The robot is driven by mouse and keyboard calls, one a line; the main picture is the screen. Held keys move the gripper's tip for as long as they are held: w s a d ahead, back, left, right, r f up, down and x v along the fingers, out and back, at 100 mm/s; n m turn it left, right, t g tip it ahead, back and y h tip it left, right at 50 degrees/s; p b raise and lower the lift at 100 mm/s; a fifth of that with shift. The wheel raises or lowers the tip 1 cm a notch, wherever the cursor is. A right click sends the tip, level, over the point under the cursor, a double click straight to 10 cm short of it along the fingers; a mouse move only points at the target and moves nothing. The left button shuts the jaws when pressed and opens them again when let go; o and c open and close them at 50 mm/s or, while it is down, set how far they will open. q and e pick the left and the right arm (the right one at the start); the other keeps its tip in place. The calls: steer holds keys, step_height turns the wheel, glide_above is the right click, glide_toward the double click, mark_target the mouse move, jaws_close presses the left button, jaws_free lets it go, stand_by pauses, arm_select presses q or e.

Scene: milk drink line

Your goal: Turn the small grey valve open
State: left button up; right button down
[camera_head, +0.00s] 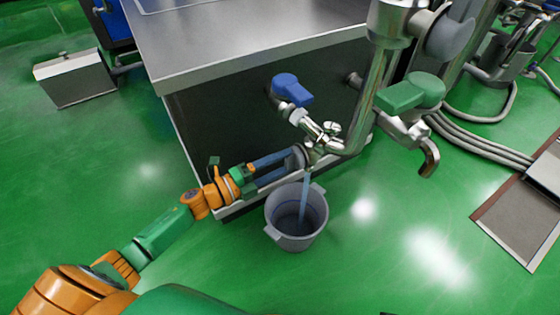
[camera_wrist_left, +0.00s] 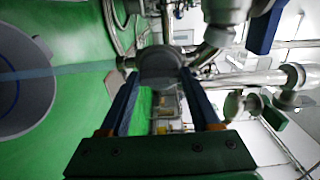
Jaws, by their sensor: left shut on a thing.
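The small grey valve (camera_head: 299,155) is a dark grey round handle low on the metal pipework, in front of the steel cabinet. My left gripper (camera_head: 293,158) reaches it from the lower left and is shut on it, its long blue fingers on either side. In the left wrist view the grey valve (camera_wrist_left: 160,63) sits between the tips of my left gripper (camera_wrist_left: 160,73). A pale blue stream of liquid (camera_head: 306,190) falls from the pipe just beside the valve into a grey bucket (camera_head: 273,214). The valve's far side is hidden. My right gripper is not in view.
A blue-handled valve (camera_head: 291,87) is above the gripper, and a green-handled valve (camera_head: 410,93) with a bent spout is to the right. The steel cabinet (camera_head: 230,55) stands close behind. Hoses (camera_head: 480,147) lie on the right. The green floor at front is clear.

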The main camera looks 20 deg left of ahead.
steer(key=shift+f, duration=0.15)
arm_select(q)
steer(key=o, duration=1.4)
steer(key=p+v, duration=0.1)
steer(key=v, duration=0.6)
steer(key=shift+s, duration=0.1)
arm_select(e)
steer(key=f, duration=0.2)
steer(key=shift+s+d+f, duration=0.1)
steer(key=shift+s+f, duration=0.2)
